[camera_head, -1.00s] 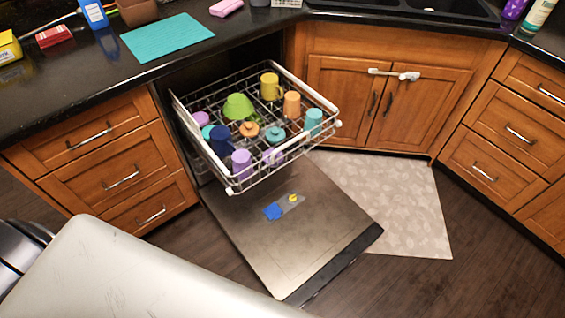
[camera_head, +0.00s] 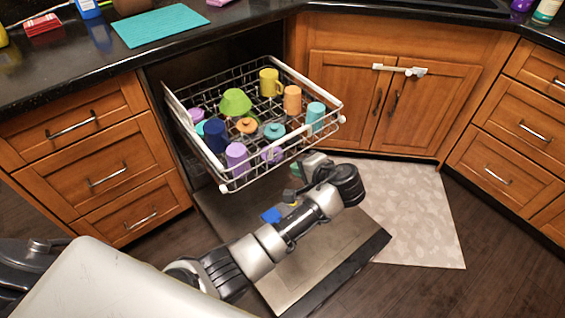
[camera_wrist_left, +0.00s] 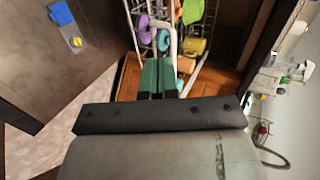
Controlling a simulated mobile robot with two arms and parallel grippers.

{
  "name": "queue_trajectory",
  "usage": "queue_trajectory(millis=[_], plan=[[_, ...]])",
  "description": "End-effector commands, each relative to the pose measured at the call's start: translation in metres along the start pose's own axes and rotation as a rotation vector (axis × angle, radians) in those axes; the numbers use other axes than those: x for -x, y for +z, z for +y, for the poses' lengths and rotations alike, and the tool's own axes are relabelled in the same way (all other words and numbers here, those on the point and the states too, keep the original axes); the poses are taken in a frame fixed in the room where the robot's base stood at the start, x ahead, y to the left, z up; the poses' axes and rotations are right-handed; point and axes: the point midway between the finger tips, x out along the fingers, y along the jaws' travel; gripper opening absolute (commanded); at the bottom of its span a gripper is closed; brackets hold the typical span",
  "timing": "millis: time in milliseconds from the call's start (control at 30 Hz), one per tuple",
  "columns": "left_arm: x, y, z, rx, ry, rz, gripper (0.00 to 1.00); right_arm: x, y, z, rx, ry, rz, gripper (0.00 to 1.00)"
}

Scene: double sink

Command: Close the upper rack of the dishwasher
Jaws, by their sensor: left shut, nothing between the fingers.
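The upper rack (camera_head: 215,92) of the dishwasher is pulled out over the open door (camera_head: 330,262), loaded with colored cups and bowls. It also shows in the wrist view, where a pale rail (camera_wrist_left: 173,35) lies just past my fingertips. My left gripper (camera_head: 298,178) is shut and empty, by the front right part of the rack, seemingly just in front of or below its front edge. Its green fingers (camera_wrist_left: 158,62) lie together in the wrist view. Whether they touch the rack I cannot tell. My right gripper is out of view.
The open door lies low under my left arm, with a blue item (camera_head: 271,215) on it. Wooden drawers (camera_head: 105,175) stand to the left and a sink cabinet (camera_head: 390,105) to the right. A grey mat (camera_head: 425,215) covers the floor to the right.

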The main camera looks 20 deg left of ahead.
Motion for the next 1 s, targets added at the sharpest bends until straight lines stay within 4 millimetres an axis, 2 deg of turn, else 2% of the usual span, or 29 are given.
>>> queue_trajectory(millis=[500,700,1000], plan=[[-0.102,0.001,0.0,-0.002,0.001,-0.004,0.0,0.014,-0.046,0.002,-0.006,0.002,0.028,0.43],[-0.123,0.001,-0.014,-0.002,0.002,-0.002,0.0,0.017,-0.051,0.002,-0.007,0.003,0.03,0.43],[-0.131,0.001,-0.019,-0.001,0.005,-0.001,0.0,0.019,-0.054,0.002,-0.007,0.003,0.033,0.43]])
